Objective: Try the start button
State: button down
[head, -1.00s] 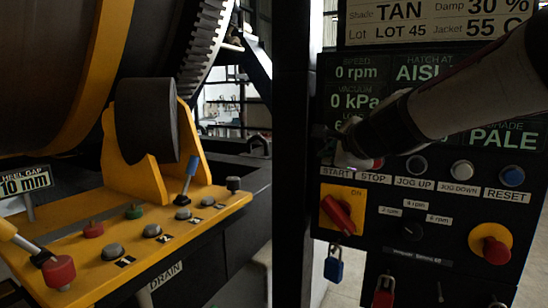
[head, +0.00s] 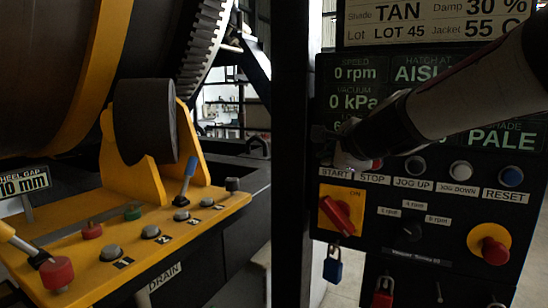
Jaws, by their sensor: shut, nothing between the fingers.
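The control panel (head: 450,215) stands at the right in the head view. My gripper (head: 345,160) is shut and empty, its tip at the panel face just above the START label (head: 334,173). The start button itself is hidden behind the gripper. I cannot tell whether the tip touches it. The red stop button (head: 376,164) shows partly beside the gripper, above the STOP label. The display (head: 355,73) reads 0 rpm and 0 kPa, and part of it is covered by my arm.
Jog up (head: 416,166), jog down (head: 460,171) and blue reset (head: 512,176) buttons continue the row. Below are a red rotary switch (head: 338,214) on a yellow plate and a red emergency button (head: 494,250). Blue (head: 333,268) and red (head: 382,294) padlocks hang lower. A yellow console (head: 150,235) stands left.

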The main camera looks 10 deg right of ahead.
jog(key=shift+s+a, duration=0.35)
jog(key=shift+s, duration=0.15)
jog(key=shift+s, duration=0.1)
jog(key=s+a+p, duration=0.1)
jog(key=s, duration=0.1)
jog(key=s+a+p, duration=0.1)
jog(key=s+a, duration=0.1)
dwell(0.3)
dwell(0.5)
